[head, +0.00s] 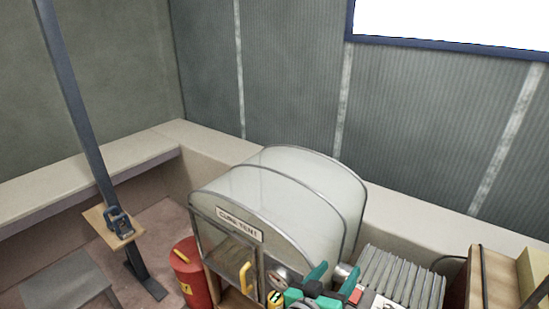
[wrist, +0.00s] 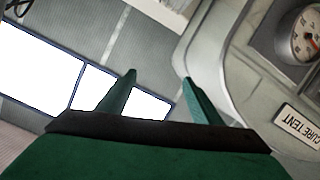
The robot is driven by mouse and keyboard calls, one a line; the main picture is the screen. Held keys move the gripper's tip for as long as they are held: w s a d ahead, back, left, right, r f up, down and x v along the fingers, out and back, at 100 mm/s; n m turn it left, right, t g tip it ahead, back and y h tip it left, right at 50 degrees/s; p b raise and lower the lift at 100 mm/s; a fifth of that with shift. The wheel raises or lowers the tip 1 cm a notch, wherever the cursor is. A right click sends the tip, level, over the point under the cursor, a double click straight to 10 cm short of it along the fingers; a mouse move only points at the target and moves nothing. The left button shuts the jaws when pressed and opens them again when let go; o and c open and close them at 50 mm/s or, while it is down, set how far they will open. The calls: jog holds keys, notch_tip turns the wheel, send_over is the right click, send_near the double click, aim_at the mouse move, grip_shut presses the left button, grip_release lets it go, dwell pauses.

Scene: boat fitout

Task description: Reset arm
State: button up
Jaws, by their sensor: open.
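My gripper (wrist: 158,78) is open in the wrist view. Its two green fingers are spread apart with nothing between them. Green parts that look like my gripper (head: 316,286) also show at the bottom of the head view, in front of the cure tent's right side. The cure tent (head: 275,200) is a clear-hooded box with a name label (head: 239,224). In the wrist view its label (wrist: 299,128) and a round gauge (wrist: 305,35) are at the right, beside the right finger. I cannot tell the exact gap between gripper and tent.
A red drum (head: 191,272) stands left of the tent. A dark post (head: 75,100) carries a small wooden shelf (head: 112,226) with a device on it. A grey ribbed stack (head: 395,275) and a wooden box (head: 493,280) are at the right. The space above the tent is clear.

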jog(key=s+a+f+n+t+y, duration=0.2)
jog(key=s+a+f+n+y, duration=0.15)
jog(key=s+f, duration=0.45)
jog(key=s+a+f+n+t+y, duration=0.25)
jog(key=s+f+n+y, duration=0.25)
jog(key=s+f, duration=0.3)
jog(key=s+a+m, duration=0.2)
jog(key=s+a, duration=0.3)
jog(key=s, duration=0.5)
jog(key=s+a+m+g, duration=0.1)
jog(key=s+a+m, duration=0.2)
jog(key=s, duration=0.7)
jog(key=shift+a+y, duration=0.35)
jog(key=shift+a, duration=0.5)
jog(key=shift+w, duration=0.15)
jog(key=c, duration=0.7)
jog(key=shift+w+d+m, duration=0.1)
jog(key=shift+d+m, duration=0.1)
jog(key=shift+m, duration=0.05)
